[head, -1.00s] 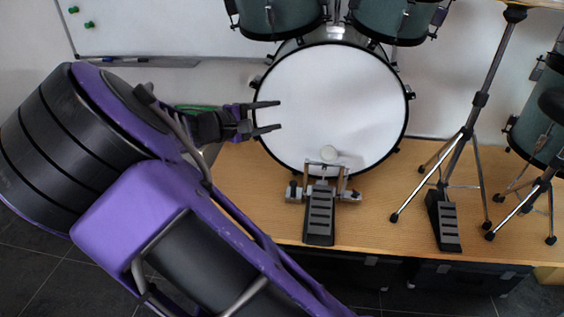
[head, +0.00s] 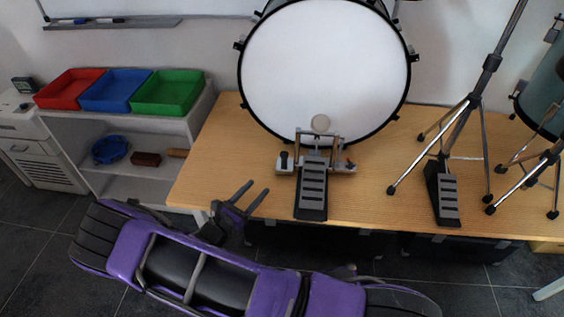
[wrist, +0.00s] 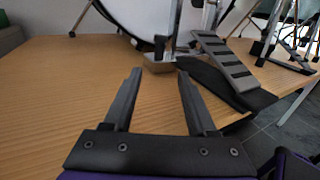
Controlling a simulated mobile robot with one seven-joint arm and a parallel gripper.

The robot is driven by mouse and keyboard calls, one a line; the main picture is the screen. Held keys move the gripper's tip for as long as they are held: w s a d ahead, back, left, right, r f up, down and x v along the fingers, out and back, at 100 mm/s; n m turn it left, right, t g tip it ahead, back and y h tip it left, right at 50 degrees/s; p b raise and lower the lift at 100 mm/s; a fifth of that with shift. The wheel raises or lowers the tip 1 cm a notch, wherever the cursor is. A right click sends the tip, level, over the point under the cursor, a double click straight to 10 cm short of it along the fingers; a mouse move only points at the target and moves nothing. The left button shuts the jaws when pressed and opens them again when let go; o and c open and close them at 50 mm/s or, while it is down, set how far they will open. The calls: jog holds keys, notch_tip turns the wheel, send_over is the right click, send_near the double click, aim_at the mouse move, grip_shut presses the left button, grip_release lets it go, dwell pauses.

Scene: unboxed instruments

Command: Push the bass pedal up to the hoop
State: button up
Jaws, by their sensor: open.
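The bass pedal (head: 312,187) stands on the wooden platform in front of the bass drum, its black ribbed footboard towards the front edge and its round beater against or close in front of the white drumhead (head: 322,70). I cannot tell whether its clamp touches the black hoop (head: 290,137). In the wrist view the pedal (wrist: 225,62) is ahead and to the right, with the drum behind it. My gripper (head: 256,190) is open and empty, left of the pedal near the platform's front edge. Its two fingers (wrist: 157,78) point towards the pedal's left side, apart from it.
A hi-hat stand with its own pedal (head: 443,195) and spread legs stands to the right on the platform (head: 225,150). Left is a white shelf (head: 195,122) with red, blue and green trays on top. The platform left of the bass pedal is clear.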

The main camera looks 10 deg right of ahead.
aim_at(282, 161)
jog(key=x, duration=1.4)
jog(key=shift+w+b, duration=0.1)
jog(key=shift+b, duration=0.3)
grip_shut()
dwell(0.5)
